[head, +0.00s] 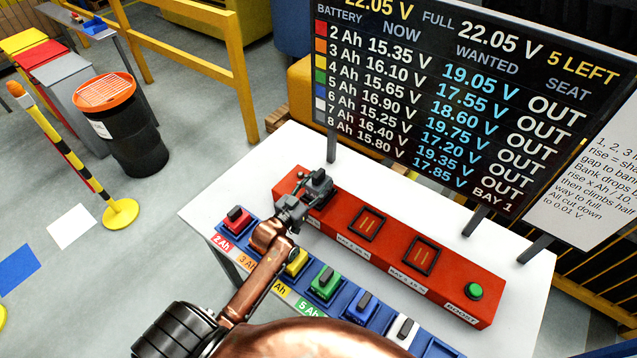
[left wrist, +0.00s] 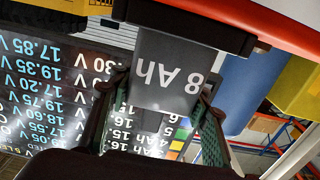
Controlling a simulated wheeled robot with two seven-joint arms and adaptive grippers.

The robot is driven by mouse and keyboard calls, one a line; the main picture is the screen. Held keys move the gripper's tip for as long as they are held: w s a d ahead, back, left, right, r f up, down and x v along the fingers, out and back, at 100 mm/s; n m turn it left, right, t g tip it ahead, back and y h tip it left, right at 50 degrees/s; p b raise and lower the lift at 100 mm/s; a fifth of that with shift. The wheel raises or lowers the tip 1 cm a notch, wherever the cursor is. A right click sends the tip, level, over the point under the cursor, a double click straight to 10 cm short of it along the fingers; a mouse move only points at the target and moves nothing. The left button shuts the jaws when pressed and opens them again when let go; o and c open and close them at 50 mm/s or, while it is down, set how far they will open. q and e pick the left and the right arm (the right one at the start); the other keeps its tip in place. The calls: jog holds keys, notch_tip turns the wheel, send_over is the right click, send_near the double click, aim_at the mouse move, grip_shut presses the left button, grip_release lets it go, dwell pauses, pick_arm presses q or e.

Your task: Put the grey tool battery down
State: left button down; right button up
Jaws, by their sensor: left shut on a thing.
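The grey tool battery (left wrist: 165,75) shows in the left wrist view as a grey face marked "8 Ah", upside down, with a black part above it by a red edge. In the head view the battery (head: 319,181) is a small dark shape at the left end of the red charging bank (head: 385,262). My left gripper (head: 306,196) is shut on it, with a finger on each side in the left wrist view (left wrist: 160,100). The battery is at the first bay; whether it rests fully in it is hidden. My right gripper is not in view.
Two empty bays and a green button (head: 475,291) lie along the bank. A blue rack (head: 345,309) in front holds several coloured batteries. The voltage board (head: 450,100) stands behind; its bottom row reads "BAY 1". A black bin (head: 125,130) stands left of the white table (head: 205,208).

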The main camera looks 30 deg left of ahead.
pick_arm(q)
jog(key=shift+r, duration=0.25)
jog(key=c, duration=1)
grip_release()
jog(key=shift+f, duration=0.25)
jog(key=shift+c, duration=0.2)
jog(key=s, duration=1.2)
jog(key=shift+a, duration=0.4)
jog(key=shift+r, duration=0.1)
